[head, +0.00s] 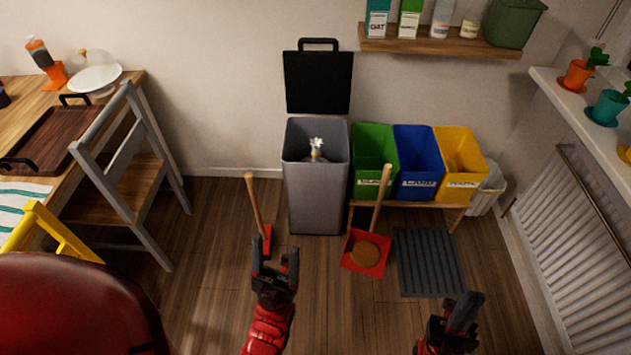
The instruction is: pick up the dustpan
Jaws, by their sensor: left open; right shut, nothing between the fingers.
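The dustpan (354,258) is a red pan on the wooden floor with a long wooden handle (380,190) rising in front of the coloured bins. A round brown thing (366,253) lies in the pan. A broom (254,205) with a wooden handle and a red head stands to the left of the grey bin. My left gripper (275,255) is open and empty, left of the dustpan and near the broom head in the picture. My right gripper (466,304) is shut and empty, at the lower right, right of the dustpan and below the grey mat.
A grey bin (316,205) with its black lid up stands behind. Green (374,148), blue (417,150) and yellow (460,150) bins sit on a low wooden stand. A dark ribbed mat (428,262) lies right of the dustpan. A chair (125,185) and table are at left, a radiator (575,245) at right.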

